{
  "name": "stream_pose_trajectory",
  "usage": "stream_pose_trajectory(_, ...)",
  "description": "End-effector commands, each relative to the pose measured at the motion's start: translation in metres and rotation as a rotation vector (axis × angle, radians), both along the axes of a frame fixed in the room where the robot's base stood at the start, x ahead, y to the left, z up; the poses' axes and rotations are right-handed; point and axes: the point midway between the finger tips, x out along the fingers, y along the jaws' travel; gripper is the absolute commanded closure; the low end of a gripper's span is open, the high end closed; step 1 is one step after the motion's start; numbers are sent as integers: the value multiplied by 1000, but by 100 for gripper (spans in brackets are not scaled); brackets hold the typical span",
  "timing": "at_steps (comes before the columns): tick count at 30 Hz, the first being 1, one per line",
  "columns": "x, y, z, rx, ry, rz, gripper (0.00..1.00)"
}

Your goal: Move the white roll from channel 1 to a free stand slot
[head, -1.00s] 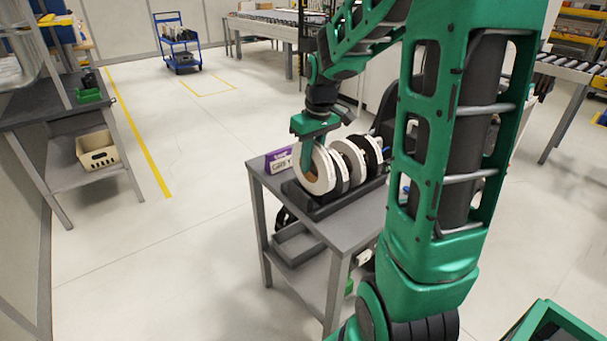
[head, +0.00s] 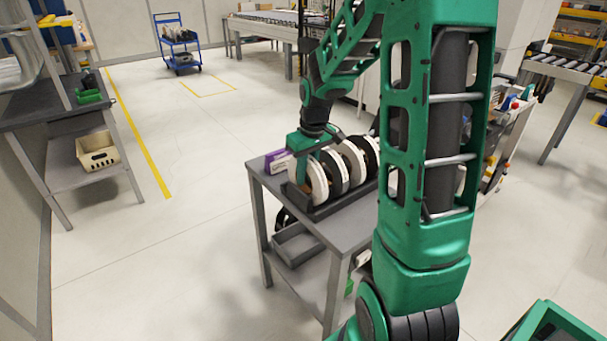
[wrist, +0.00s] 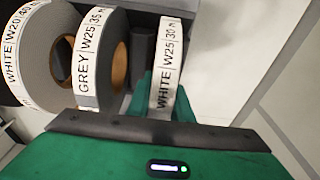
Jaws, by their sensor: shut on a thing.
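My gripper (head: 306,163) is shut on a white roll (head: 317,181) at the near left end of the dark roll stand (head: 322,210). In the wrist view the held roll (wrist: 168,60) is edge-on and upright between the green fingers (wrist: 164,108), labelled WHITE W25 30 m. Beside it, with a gap, is a grey roll (wrist: 95,60) labelled GREY W25 35 m, then another white roll (wrist: 42,50) labelled WHITE W20. In the head view the held roll's lower edge is at the stand; I cannot tell whether it bears its weight.
The stand is on a grey table (head: 345,222) with a purple box (head: 276,161) behind the stand's left end. More rolls stand in a row to the right, partly hidden by my arm. A grey tray (head: 297,245) is on the lower shelf. Floor to the left is clear.

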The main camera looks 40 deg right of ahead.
Motion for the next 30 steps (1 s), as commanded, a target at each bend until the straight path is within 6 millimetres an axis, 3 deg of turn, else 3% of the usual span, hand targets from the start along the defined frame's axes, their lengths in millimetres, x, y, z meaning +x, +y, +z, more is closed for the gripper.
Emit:
stream_pose_trajectory(4,0,0,-4,0,0,0,100)
stream_pose_trajectory(5,0,0,-4,0,1,0,78)
stream_pose_trajectory(7,0,0,-4,0,0,0,62)
stream_pose_trajectory(20,1,1,4,-1,-2,2,62)
stream_pose_trajectory(30,-9,1,67,-2,-4,3,62)
